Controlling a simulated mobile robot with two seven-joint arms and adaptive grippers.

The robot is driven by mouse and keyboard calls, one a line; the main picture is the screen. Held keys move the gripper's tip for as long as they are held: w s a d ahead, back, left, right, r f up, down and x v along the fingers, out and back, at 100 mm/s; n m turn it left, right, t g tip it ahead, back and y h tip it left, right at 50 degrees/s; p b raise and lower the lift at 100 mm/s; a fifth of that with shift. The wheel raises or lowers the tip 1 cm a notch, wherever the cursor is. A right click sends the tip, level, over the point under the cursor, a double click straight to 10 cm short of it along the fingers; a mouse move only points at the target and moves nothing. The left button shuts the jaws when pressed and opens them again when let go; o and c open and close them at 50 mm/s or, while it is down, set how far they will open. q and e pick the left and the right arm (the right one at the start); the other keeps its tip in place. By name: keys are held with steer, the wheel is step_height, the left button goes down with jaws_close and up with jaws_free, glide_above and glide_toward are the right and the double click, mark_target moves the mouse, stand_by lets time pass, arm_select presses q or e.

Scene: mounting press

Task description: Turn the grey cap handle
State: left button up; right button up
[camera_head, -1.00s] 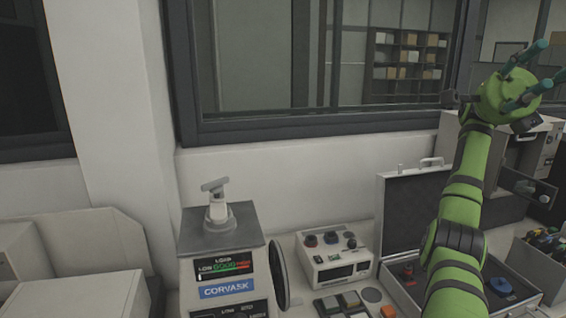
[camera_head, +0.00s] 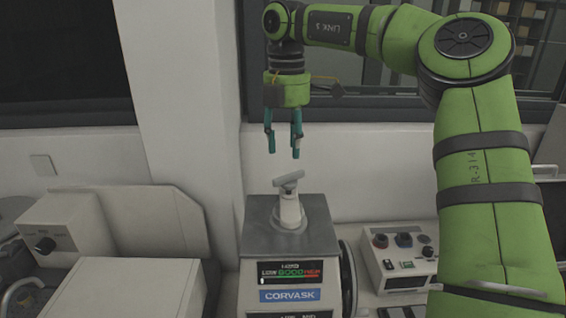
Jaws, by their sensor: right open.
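The grey cap handle (camera_head: 289,181) is a short T-shaped bar on a pale stem, on top of the mounting press (camera_head: 256,232) with its grey top, small display and blue CORVASK label. The bar slants up to the right. My right gripper (camera_head: 284,154) hangs above the handle, pointing down, with its two teal fingers apart and nothing between them. A small gap shows between the fingertips and the handle. My left gripper is not in view.
A control box (camera_head: 398,262) with red and blue knobs stands right of the press, partly behind my right arm. A wall and window are behind.

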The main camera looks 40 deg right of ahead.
mark_target(289, 175)
steer(key=f, duration=0.1)
steer(key=s+f+p, duration=0.1)
steer(key=f, duration=0.1)
steer(key=shift+s+a+f, duration=0.1)
steer(key=shift+a+f, duration=0.05)
steer(key=shift+a, duration=0.05)
steer(key=shift+w+d+f+p, duration=0.1)
steer(key=shift+w+f+p, duration=0.15)
steer(key=shift+f, duration=0.25)
steer(key=shift+w+d+f+p, duration=0.1)
steer(key=shift+f+p, duration=0.25)
steer(key=shift+f, duration=0.15)
steer(key=shift+w+f, duration=0.1)
steer(key=shift+f, duration=0.3)
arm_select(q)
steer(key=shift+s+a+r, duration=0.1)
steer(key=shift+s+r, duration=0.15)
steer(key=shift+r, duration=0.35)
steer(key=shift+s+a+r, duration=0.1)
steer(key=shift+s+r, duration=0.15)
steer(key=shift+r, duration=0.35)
arm_select(e)
steer(key=shift+a, duration=0.15)
jaws_close()
